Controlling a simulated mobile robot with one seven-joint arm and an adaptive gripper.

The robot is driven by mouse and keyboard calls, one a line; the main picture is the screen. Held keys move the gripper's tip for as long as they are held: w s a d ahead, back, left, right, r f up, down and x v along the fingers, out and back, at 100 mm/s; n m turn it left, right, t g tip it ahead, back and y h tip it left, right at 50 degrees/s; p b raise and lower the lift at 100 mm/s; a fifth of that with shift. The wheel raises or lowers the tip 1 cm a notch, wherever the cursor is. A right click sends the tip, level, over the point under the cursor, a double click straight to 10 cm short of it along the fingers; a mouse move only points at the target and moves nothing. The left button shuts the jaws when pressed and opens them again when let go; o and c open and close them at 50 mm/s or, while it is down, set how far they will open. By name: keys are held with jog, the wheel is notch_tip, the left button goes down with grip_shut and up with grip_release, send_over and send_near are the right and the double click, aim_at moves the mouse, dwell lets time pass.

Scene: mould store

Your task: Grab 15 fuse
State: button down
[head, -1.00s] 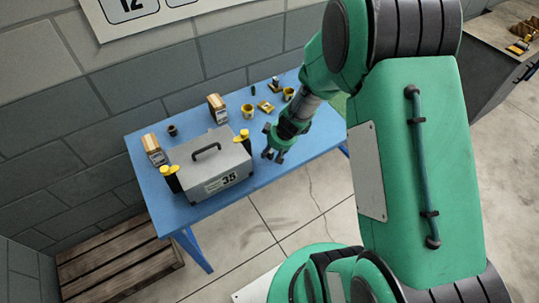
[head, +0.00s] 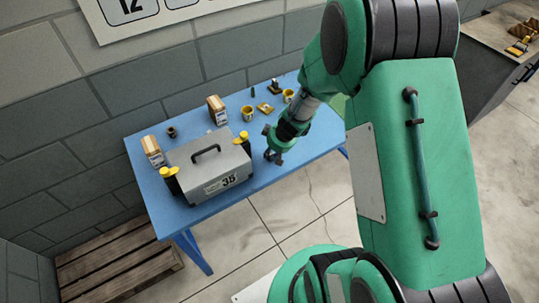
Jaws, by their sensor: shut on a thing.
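My gripper (head: 272,159) is at the front edge of the blue table (head: 205,212), to the right of the grey case. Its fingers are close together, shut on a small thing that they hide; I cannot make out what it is. No label reading 15 can be made out. The grey case (head: 183,172) has a dark handle, a label reading 35 and yellow-topped dark parts at both ends. A small dark green cylinder (head: 250,88) stands at the back of the table, too small to identify.
Two brown boxes (head: 217,110) (head: 152,150), a dark cup (head: 171,132), yellow cups (head: 247,113) (head: 289,96), a yellow piece (head: 265,107) and a dark upright item (head: 274,87) stand on the table. A wooden pallet (head: 115,262) lies on the floor, left.

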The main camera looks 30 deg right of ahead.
jog(key=shift+r, duration=0.1)
jog(key=shift+r+p, duration=0.35)
jog(key=shift+r, duration=0.35)
notch_tip(320, 180, up, 2)
jog(key=shift+r+p, duration=0.2)
jog(key=shift+p, duration=0.2)
jog(key=s+a, duration=0.2)
jog(key=s, duration=0.5)
jog(key=s+a+r, duration=0.1)
jog(key=s+a, duration=0.1)
jog(key=s, duration=0.6)
jog(key=shift+s+a, duration=0.2)
jog(key=shift+a, duration=0.05)
jog(key=shift+w+r, duration=0.1)
